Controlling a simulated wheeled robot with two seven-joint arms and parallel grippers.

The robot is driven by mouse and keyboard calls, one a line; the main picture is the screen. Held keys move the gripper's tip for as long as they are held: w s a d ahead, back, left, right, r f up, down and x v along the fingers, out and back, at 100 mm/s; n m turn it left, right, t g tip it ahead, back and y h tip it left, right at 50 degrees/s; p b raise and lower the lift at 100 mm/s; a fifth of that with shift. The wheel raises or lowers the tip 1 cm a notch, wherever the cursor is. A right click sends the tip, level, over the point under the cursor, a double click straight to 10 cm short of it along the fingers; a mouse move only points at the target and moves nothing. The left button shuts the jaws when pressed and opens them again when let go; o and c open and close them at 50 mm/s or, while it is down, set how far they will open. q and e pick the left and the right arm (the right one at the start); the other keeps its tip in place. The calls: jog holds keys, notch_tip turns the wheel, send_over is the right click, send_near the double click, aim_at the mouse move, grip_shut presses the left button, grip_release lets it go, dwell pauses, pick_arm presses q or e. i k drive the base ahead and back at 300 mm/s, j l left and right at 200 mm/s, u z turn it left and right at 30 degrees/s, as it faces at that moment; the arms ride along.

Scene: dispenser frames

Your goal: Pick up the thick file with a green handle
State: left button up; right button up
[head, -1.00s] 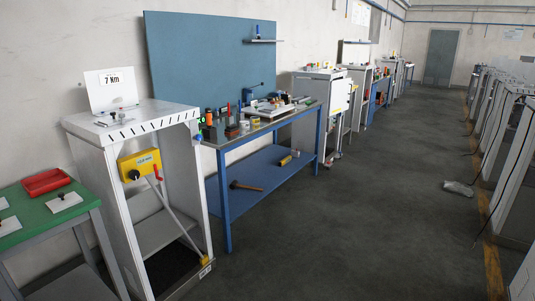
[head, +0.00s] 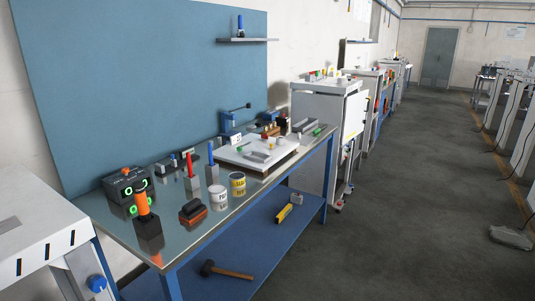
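I cannot make out a thick file with a green handle. On the blue workbench (head: 235,208), an orange handle (head: 141,203) stands upright in a dark block (head: 149,236) at the near left. A red handle (head: 190,165) and a blue handle (head: 211,153) stand upright in grey blocks behind it. A small greenish item lies near the bench's far right end, too small to identify. Neither of my grippers is in view.
A white cabinet (head: 40,225) stands close at the left. Cans, a brush, a blue vise (head: 232,122) and a white board (head: 245,157) crowd the benchtop. A hammer (head: 225,271) lies on the lower shelf. The aisle floor (head: 400,210) at the right is mostly open.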

aim_at(317, 130)
jog(key=i+z, duration=0.15)
jog(key=i, duration=0.35)
jog(key=i+z, duration=0.2)
jog(key=i, duration=0.3)
jog(key=i+j+z, duration=0.15)
jog(key=i, duration=0.35)
jog(key=i+j+z, duration=0.15)
jog(key=i, duration=0.35)
jog(key=j, duration=0.1)
